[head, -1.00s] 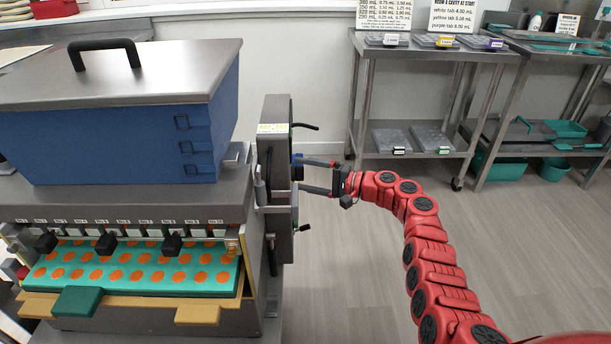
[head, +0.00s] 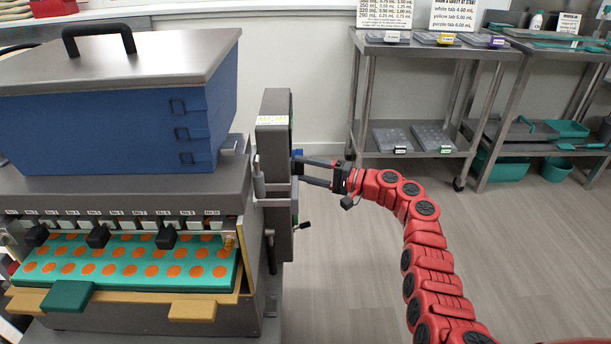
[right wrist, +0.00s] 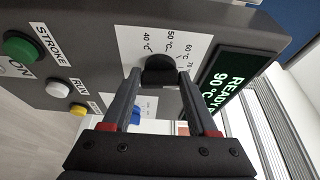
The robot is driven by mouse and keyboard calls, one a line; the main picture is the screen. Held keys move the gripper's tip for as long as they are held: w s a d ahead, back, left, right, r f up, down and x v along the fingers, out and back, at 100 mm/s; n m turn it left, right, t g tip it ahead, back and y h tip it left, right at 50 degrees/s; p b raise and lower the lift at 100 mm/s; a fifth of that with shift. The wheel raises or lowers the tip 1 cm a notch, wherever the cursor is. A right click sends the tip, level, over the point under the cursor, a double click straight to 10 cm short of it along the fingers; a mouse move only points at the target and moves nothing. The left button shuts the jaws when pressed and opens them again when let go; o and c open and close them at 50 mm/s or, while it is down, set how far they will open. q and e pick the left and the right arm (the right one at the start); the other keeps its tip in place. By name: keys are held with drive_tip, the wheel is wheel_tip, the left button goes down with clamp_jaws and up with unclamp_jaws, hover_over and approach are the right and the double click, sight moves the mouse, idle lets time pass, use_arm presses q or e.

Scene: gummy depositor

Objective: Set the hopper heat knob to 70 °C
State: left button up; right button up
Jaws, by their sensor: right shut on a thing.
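The hopper heat knob (right wrist: 158,71) is a dark round knob on a white dial plate (right wrist: 128,42) on the grey control box. The plate shows marks of 40, 50, 60 and 70 °C. The knob's pointer cannot be made out. My right gripper (right wrist: 160,78) is shut on the knob, with one finger on each side. In the head view my right gripper (head: 304,170) reaches the right side of the control box (head: 273,145), and the knob is hard to tell there. A green-lit display (right wrist: 222,88) beside the dial reads READY and 90 °C. My left gripper is not in view.
A green STROKE button (right wrist: 22,46), a white RUN button (right wrist: 58,88) and a yellow button (right wrist: 78,109) sit near the knob. A small crank (head: 302,226) sticks out below. Open floor (head: 345,260) lies right of the machine.

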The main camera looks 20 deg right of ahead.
drive_tip(key=o, duration=1.3)
drive_tip(key=shift+o, duration=0.2)
drive_tip(key=p+v, duration=0.3)
drive_tip(key=v, duration=1.4)
drive_tip(key=shift+d, duration=0.25)
drive_tip(key=shift+s+p, duration=0.15)
drive_tip(key=shift+p, duration=0.15)
